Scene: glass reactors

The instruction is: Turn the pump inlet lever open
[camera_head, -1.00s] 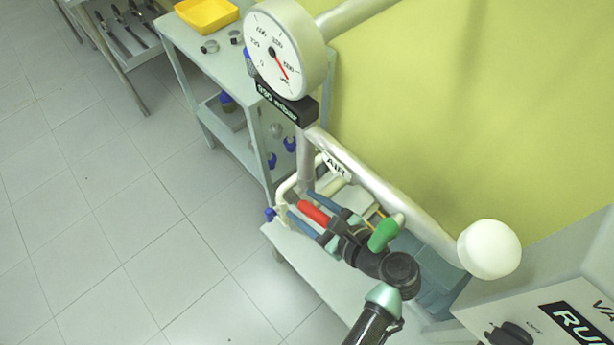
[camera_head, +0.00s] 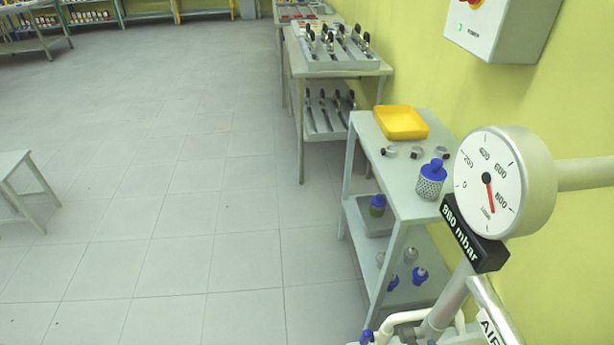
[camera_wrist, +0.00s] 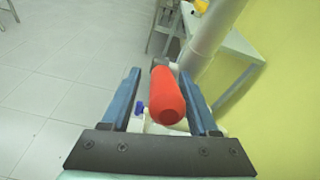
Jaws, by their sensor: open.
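The red lever handle (camera_wrist: 168,96) is in the wrist view, pointing towards the camera, with its far end at a grey metal fitting. My gripper (camera_wrist: 165,88) is open, with its two blue fingers on either side of the red handle. There are gaps between the handle and both fingers. The head view does not show the lever or my gripper now. The AIR label (camera_head: 490,326) is partly cut off at the bottom edge.
A pale vertical pipe (camera_wrist: 212,35) stands just right of the handle, close to the right finger. A shelf table (camera_head: 395,170) with a yellow tray (camera_head: 401,122) and bottles stands behind the gauge. The floor on the left is largely clear.

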